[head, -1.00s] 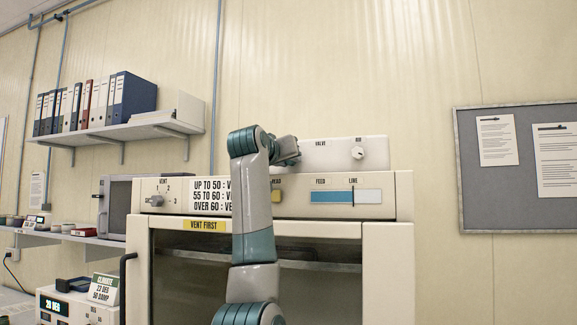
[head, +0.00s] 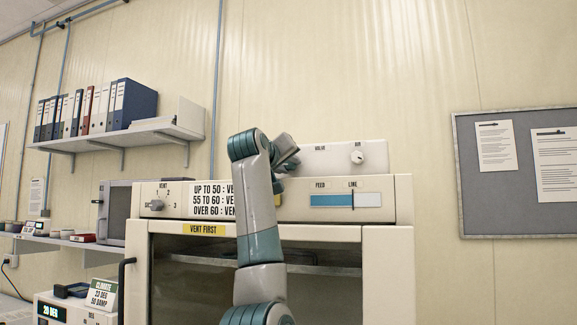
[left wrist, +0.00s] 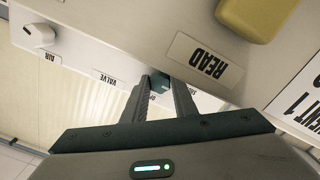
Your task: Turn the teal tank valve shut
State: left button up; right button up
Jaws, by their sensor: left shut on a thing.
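The teal tank valve (left wrist: 160,82) shows as a small teal piece between my fingertips in the left wrist view, beside the VALVE label (left wrist: 107,78). My left gripper (left wrist: 158,88) is shut on it, with a finger on each side. The fingers hide much of the valve, so its turned angle is hard to tell. In the head view my left gripper (head: 287,160) is at the left end of the white valve panel (head: 340,153), and the valve itself is hidden behind it. My right gripper is in neither view.
An AIR knob (head: 358,157) sits right of the valve. Below are a blue FEED/LINE gauge (head: 345,200) and a yellow button (left wrist: 255,15) with a READ label. A rule card (head: 211,199) and a VENT knob (head: 156,205) are left of my arm.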

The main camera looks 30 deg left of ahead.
pick_arm(q)
jog(key=o, duration=1)
jog(key=shift+o, duration=0.2)
jog(key=shift+s, duration=0.1)
jog(key=shift+s+d+b, duration=0.1)
jog(key=shift+s+b, duration=0.35)
jog(key=b+v, duration=0.8)
jog(key=v, duration=0.8)
jog(key=shift+d, duration=0.2)
jog(key=shift+s, duration=0.1)
